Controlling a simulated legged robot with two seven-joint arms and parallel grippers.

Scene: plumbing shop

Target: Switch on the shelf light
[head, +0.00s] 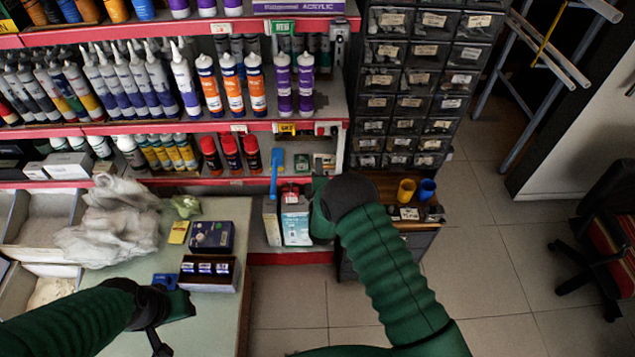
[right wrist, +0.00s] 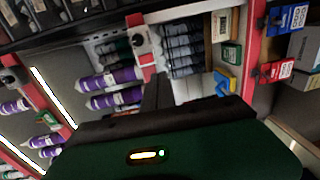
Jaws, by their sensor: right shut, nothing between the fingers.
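In the right wrist view, which is turned sideways, a small pale plate with a dark round knob (right wrist: 138,40) sits at the end of a red shelf edge; it may be the light's switch. A small dark fitting on the red shelf edge also shows in the head view (head: 333,130). Bright white strips (right wrist: 52,97) run under shelves in the wrist view. My right gripper (right wrist: 157,82) is shut and empty, its dark fingers close to the knob in the picture; contact cannot be told. In the head view my wrist mostly hides it. My left gripper (head: 178,304) is over the counter, its fingers unclear.
Shelves of tubes and bottles (head: 230,85) fill the left and middle. A dark drawer cabinet (head: 410,90) stands to their right. The pale counter (head: 215,325) holds small boxes (head: 211,236) and crumpled plastic (head: 110,220).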

